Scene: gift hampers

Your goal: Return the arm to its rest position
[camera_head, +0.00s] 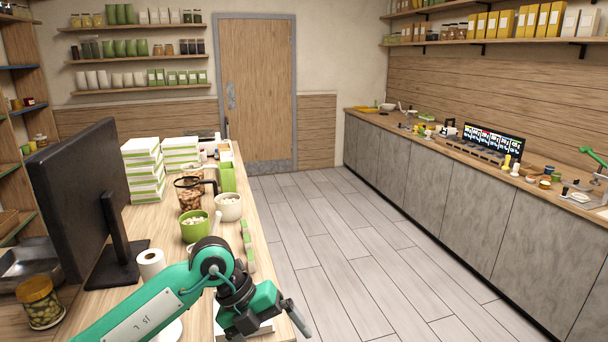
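My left arm (140,317), teal and black, comes in from the lower left and reaches over the wooden counter. My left gripper (296,318) is at its end, near the counter's right edge at the bottom of the picture. One grey finger shows, pointing down and right. The rest of the gripper is hidden or cut off, so I cannot tell whether it is open or shut, and I see nothing held. A white item under the gripper is mostly hidden. My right gripper is not in view.
Close to the arm are a white roll (150,264), a green bowl (194,229), a white bowl (229,208), a jar (190,196) and a monitor (78,190). White-green boxes (143,172) stand behind. Open floor (340,250) separates this counter from the right-hand one.

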